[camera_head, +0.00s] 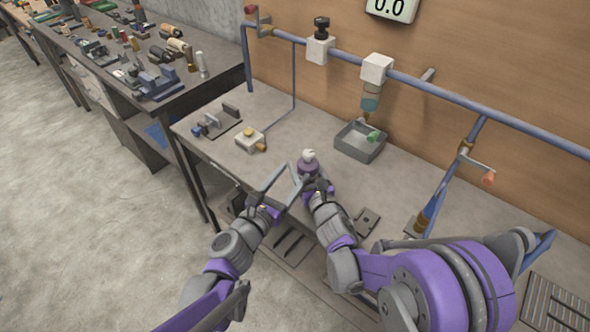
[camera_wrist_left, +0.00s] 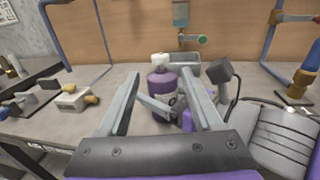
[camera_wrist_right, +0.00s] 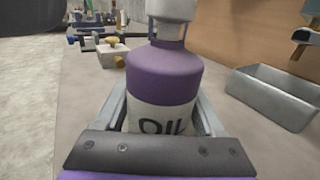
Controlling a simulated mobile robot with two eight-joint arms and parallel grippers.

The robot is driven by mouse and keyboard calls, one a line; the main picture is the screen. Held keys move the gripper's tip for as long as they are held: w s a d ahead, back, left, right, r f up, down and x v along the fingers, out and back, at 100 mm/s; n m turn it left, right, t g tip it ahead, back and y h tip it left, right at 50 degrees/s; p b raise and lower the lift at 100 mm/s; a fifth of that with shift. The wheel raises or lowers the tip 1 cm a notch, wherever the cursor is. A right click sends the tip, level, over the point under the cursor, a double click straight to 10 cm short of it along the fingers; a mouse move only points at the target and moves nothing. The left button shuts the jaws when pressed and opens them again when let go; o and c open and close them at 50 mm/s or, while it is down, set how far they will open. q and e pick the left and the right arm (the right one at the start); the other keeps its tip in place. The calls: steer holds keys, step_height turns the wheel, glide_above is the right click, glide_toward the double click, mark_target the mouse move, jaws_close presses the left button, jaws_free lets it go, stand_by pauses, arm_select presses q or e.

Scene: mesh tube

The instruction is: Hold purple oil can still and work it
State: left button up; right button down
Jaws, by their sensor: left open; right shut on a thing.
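The purple oil can (camera_head: 307,168) stands upright near the front edge of the workbench, with a white top and a pale label reading "OIL" in the right wrist view (camera_wrist_right: 163,85). My right gripper (camera_head: 314,186) is shut on the can's lower body, with a finger on each side. My left gripper (camera_head: 280,183) is open and empty, just left of the can. In the left wrist view the can (camera_wrist_left: 161,83) shows beyond and between the open left fingers (camera_wrist_left: 157,95), with my right gripper's finger across its front.
A grey metal tray (camera_head: 352,147) stands behind the can, under a valve with a green handle (camera_head: 373,137). A small block with a yellow knob (camera_head: 249,139) lies to the left. A blue pipe (camera_head: 440,97) runs along the back. Bare bench lies between can and tray.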

mark_target(313, 152)
arm_select(q)
steer(key=shift+w, duration=0.1)
steer(key=w+a+m+g+h, duration=0.3)
steer(key=m+g+h, duration=0.3)
steer(key=h, duration=0.1)
steer(key=x, duration=1.1)
steer(key=shift+w+d+f, duration=0.2)
steer(key=shift+w+d, duration=0.1)
jaws_close()
